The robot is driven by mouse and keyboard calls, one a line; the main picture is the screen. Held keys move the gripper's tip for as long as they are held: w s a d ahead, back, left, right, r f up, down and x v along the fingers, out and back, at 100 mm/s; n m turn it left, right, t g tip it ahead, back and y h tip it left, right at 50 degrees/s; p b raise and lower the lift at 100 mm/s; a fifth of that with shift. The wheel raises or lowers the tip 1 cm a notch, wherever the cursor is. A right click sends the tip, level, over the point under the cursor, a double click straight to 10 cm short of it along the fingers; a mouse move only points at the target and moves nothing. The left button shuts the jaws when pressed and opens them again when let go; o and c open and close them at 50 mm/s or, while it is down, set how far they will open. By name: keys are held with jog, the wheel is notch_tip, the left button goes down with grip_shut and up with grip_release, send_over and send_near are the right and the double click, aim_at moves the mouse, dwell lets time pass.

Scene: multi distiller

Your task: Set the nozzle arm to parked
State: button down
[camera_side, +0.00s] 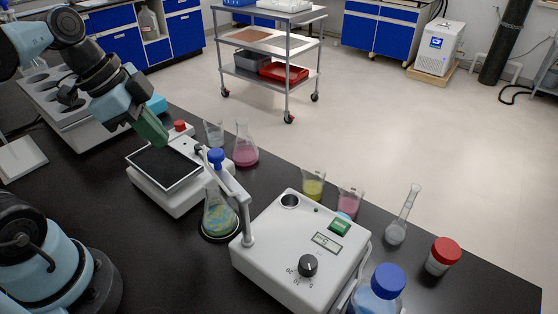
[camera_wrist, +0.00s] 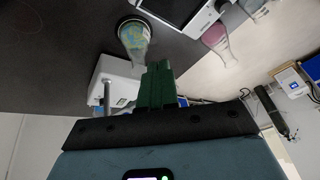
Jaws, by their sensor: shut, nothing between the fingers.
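The nozzle arm (camera_side: 236,187) is a white bar on a post at the near-left corner of a white box device (camera_side: 300,250). It reaches up and left over a flask of blue-green and yellow liquid (camera_side: 219,218), with a blue knob (camera_side: 216,156) by its far end.
A black-topped white instrument (camera_side: 168,190) stands below my gripper. Beakers, a pink flask (camera_side: 244,150), a volumetric flask (camera_side: 398,232), a red-capped jar (camera_side: 442,256) and a blue-capped bottle (camera_side: 378,290) stand around the device. The near-middle bench is clear.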

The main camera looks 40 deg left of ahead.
aim_at(209, 150)
jog(key=s+d+r+m+g+h, duration=0.1)
jog(key=s+r+m+h, duration=0.15)
jog(key=r+m, duration=0.35)
jog(key=s+d+r+m+h, duration=0.2)
jog(key=s+r+m, duration=0.2)
jog(key=m, duration=0.3)
jog(key=w+d+f, duration=0.5)
jog(key=d+f, duration=0.2)
jog(key=shift+w+d+f+m, duration=0.25)
jog(key=shift+w+f+m, duration=0.05)
jog(key=shift+w, duration=0.05)
jog(key=shift+w+m+g+h, duration=0.25)
jog(key=shift+w+m+g, duration=0.85)
jog(key=shift+w+m, duration=0.2)
jog(key=shift+m, duration=0.1)
jog(key=w+d+m+g, duration=0.1)
jog(key=w+d, duration=0.5)
jog(key=w, duration=0.1)
jog(key=shift+w+m, duration=0.15)
jog(key=shift+m, duration=0.25)
